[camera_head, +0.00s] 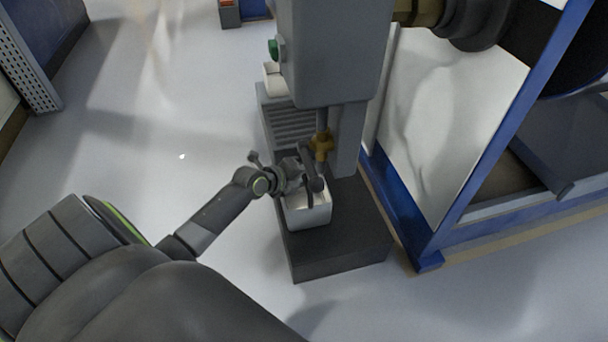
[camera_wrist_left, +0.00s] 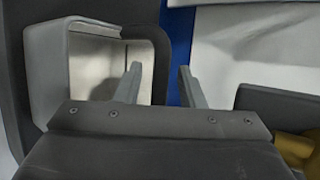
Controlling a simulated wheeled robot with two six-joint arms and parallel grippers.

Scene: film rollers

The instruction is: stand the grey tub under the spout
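The grey tub (camera_head: 308,216) is a light, open-topped box. It stands on the dark base of the machine, below the spout with its brass fitting (camera_head: 321,147). My left gripper (camera_head: 305,186) is at the tub's top, close to the spout. In the left wrist view the tub (camera_wrist_left: 50,75) fills the left side. There my left gripper (camera_wrist_left: 160,68) has its fingers apart, one over the tub's inside and one outside its wall. A gap shows between the wall and the outer finger. The spout's lower end is partly hidden by the gripper. My right gripper is not in view.
The machine's grey housing (camera_head: 333,50) rises directly above the spout. A second small light container (camera_head: 274,80) sits behind it at the left. A blue frame (camera_head: 425,250) stands close on the right. The floor (camera_head: 130,150) on the left is clear.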

